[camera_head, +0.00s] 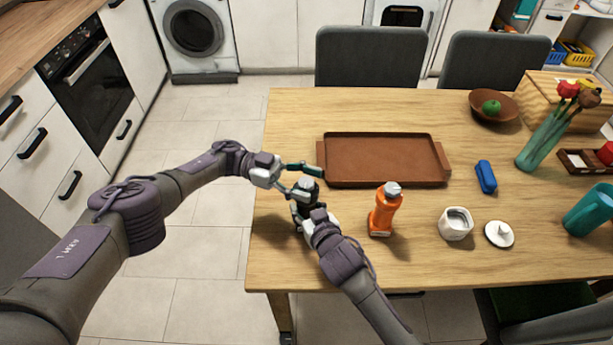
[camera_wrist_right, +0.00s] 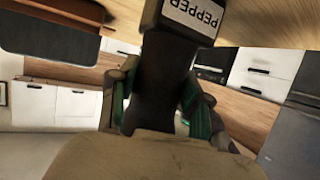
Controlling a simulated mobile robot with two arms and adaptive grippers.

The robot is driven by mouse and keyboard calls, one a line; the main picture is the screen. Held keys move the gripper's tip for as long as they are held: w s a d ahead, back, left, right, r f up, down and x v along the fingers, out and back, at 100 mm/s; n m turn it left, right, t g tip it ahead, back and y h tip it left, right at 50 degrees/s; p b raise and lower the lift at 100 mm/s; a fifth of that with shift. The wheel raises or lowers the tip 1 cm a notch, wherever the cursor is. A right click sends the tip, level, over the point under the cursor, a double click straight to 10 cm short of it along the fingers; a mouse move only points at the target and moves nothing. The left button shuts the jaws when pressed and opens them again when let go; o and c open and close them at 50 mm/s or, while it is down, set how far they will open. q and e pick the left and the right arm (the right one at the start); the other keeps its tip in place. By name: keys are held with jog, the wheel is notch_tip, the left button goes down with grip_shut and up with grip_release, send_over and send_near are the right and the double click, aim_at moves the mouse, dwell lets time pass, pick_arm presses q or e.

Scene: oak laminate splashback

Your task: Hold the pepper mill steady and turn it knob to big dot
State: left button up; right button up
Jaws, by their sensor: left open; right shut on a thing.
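The dark pepper mill (camera_head: 307,200) stands upright near the table's left edge, with a grey knob (camera_head: 306,184) on top. In the right wrist view its dark body (camera_wrist_right: 165,75) carries a white label reading PEPPER (camera_wrist_right: 193,14). My right gripper (camera_head: 305,214) is shut on the mill's body from the near side; its green pads (camera_wrist_right: 160,103) lie on both sides of it. My left gripper (camera_head: 297,180) is open at the knob, coming from the left, with one finger beyond it and one on the near side. Whether the fingers touch the knob, and any dot marks, I cannot tell.
An orange mill (camera_head: 385,211) stands just right of the pepper mill. A brown tray (camera_head: 383,183) lies behind. A white pot (camera_head: 456,224), its lid (camera_head: 499,234) and a blue case (camera_head: 486,177) are farther right. The table's left edge is close by.

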aim_at(307, 182)
pick_arm(q)
notch_tip(307, 182, up, 10)
dwell(0.6)
